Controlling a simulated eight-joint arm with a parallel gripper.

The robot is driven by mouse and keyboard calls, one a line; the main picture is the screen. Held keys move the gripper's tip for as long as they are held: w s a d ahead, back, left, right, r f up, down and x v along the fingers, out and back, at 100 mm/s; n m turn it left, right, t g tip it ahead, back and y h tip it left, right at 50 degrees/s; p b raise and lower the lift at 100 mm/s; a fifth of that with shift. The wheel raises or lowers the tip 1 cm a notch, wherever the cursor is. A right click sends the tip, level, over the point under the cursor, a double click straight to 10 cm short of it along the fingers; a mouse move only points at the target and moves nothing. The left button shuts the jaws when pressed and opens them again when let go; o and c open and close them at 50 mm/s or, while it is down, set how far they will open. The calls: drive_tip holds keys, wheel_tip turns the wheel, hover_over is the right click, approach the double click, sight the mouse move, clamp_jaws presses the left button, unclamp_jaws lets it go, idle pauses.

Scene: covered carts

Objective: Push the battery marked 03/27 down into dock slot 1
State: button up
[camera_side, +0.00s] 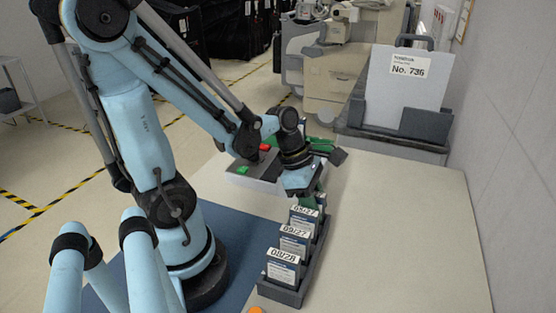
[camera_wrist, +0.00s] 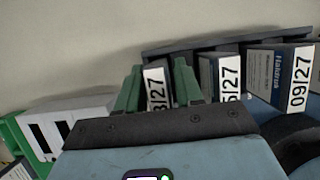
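The dock (camera_side: 308,270) is a dark grey rack on the pale table, with a row of upright batteries. In the side view the labels read 05/27 (camera_side: 304,220), 09/27 (camera_side: 294,242) and 08/28 (camera_side: 283,268). My gripper (camera_side: 319,198) is at the far end of this row. In the wrist view its green fingers (camera_wrist: 158,72) stand on both sides of a battery (camera_wrist: 157,88) whose visible label part reads 3/27; they look closed on it. Its lower part is hidden by my gripper, so I cannot tell how deep it sits. The dock's rail (camera_wrist: 215,42) runs behind.
A white-and-green case (camera_wrist: 60,122) is at left in the wrist view. A cart with a panel marked No. 736 (camera_side: 400,85) stands behind. The table right of the dock is clear.

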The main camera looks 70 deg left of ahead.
clamp_jaws()
drive_tip(key=shift+r, duration=0.1)
drive_tip(key=shift+r, duration=4.6)
drive_tip(key=shift+w+a+r, duration=0.2)
drive_tip(key=shift+r, duration=0.2)
drive_tip(key=w+a+r, duration=0.1)
drive_tip(key=w+a, duration=0.4)
drive_tip(key=a, duration=0.5)
drive_tip(key=w+a+r, duration=0.1)
drive_tip(key=w+a, duration=0.4)
drive_tip(key=a, duration=0.4)
drive_tip(key=shift+w+a+f, duration=0.15)
drive_tip(key=shift+f, duration=2.4)
